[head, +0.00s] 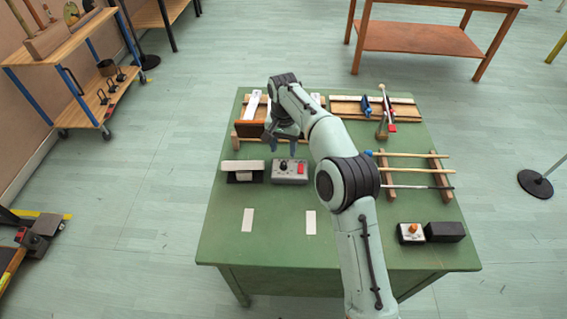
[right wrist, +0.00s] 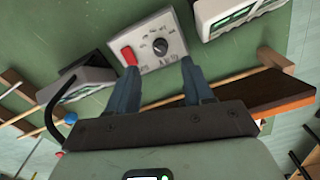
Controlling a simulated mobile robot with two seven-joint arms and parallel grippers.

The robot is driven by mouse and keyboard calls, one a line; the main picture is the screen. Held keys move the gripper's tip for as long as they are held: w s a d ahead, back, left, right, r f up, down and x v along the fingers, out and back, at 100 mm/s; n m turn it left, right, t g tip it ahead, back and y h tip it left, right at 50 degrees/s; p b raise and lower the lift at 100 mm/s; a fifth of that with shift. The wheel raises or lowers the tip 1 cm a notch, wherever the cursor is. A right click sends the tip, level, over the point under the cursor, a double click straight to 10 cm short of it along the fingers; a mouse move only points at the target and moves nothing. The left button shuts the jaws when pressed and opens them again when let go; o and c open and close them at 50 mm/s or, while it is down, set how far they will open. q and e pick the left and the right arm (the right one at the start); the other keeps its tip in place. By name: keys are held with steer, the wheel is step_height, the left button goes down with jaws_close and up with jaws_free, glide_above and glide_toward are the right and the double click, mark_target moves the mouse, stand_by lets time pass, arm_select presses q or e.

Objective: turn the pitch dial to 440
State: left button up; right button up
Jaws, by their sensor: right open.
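A small grey box (head: 290,178) stands on the green table, with a round black dial (right wrist: 160,46) and a red switch (right wrist: 129,56) on its top face. Marks ring the dial in the right wrist view, but they are too small to read, so I cannot tell its setting. My right gripper (right wrist: 160,66) is open and empty. Its two fingers point at the box, one toward each side of the dial, and look apart from it. In the head view the right gripper (head: 284,143) hangs just behind the box. My left gripper is not in view.
A white-topped block (head: 243,168) stands left of the box. Wooden frames (head: 350,106) lie behind. Rods rest on a rack (head: 435,176) at the right. A box with an orange knob (head: 411,233) and a black box (head: 445,232) are front right. The front middle is mostly clear.

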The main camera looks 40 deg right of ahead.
mark_target(284, 163)
step_height(284, 163, down, 7)
steer(key=shift+r+b, duration=0.1)
steer(key=shift+b, duration=0.5)
jaws_close()
steer(key=shift+r, duration=0.1)
steer(key=shift+r+m+p, duration=0.1)
steer(key=shift+m+p, duration=1.1)
steer(key=shift+m, duration=0.1)
steer(key=shift+w+m+p, duration=0.1)
steer(key=shift+m+p, duration=0.9)
steer(key=shift+m, duration=0.6)
